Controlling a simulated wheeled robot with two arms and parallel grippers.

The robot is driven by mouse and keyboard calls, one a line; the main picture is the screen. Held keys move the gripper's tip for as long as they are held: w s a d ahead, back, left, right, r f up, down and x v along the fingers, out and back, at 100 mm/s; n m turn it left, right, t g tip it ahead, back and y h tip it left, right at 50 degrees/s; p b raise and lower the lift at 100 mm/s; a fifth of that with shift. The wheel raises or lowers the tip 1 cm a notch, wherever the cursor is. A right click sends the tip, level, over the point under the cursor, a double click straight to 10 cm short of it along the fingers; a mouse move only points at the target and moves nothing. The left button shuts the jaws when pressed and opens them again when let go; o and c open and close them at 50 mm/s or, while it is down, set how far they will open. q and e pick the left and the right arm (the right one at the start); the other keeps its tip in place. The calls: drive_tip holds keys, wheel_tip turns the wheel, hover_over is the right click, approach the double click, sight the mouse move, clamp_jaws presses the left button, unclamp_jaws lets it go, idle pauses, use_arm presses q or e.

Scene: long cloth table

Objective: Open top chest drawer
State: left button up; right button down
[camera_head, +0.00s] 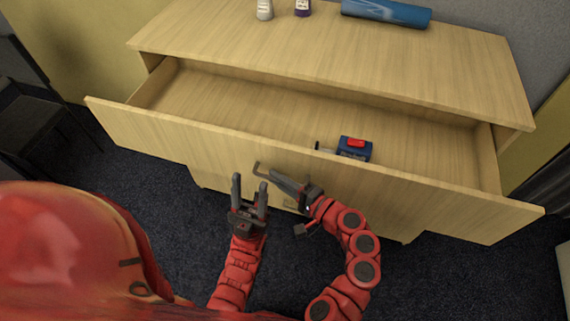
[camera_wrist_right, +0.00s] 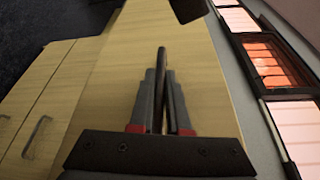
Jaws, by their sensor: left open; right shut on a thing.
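The wooden chest (camera_head: 300,40) stands in front of me with its top drawer (camera_head: 150,130) pulled well out, so its inside shows. My right gripper (camera_head: 268,175) is at the middle of the drawer's front panel. In the right wrist view its fingers (camera_wrist_right: 161,100) are closed around a thin dark bar, the drawer handle (camera_wrist_right: 162,60). My left gripper (camera_head: 250,188) is open and empty, pointing up just left of the right gripper, in front of the drawer.
A small blue and red object (camera_head: 354,147) lies inside the drawer. On the chest top are a white bottle (camera_head: 264,9), a dark-labelled bottle (camera_head: 302,7) and a blue cylinder (camera_head: 386,11). A dark chair (camera_head: 35,120) stands at left. Dark carpet (camera_head: 470,285) lies below.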

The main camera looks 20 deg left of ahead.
drive_tip(key=shift+s, duration=0.85)
drive_tip(key=c, duration=0.9)
unclamp_jaws()
drive_tip(key=shift+a, duration=0.1)
drive_tip(key=b+v, duration=0.3)
drive_tip(key=v, duration=1.4)
drive_tip(key=shift+d, duration=0.25)
drive_tip(key=shift+s, duration=0.1)
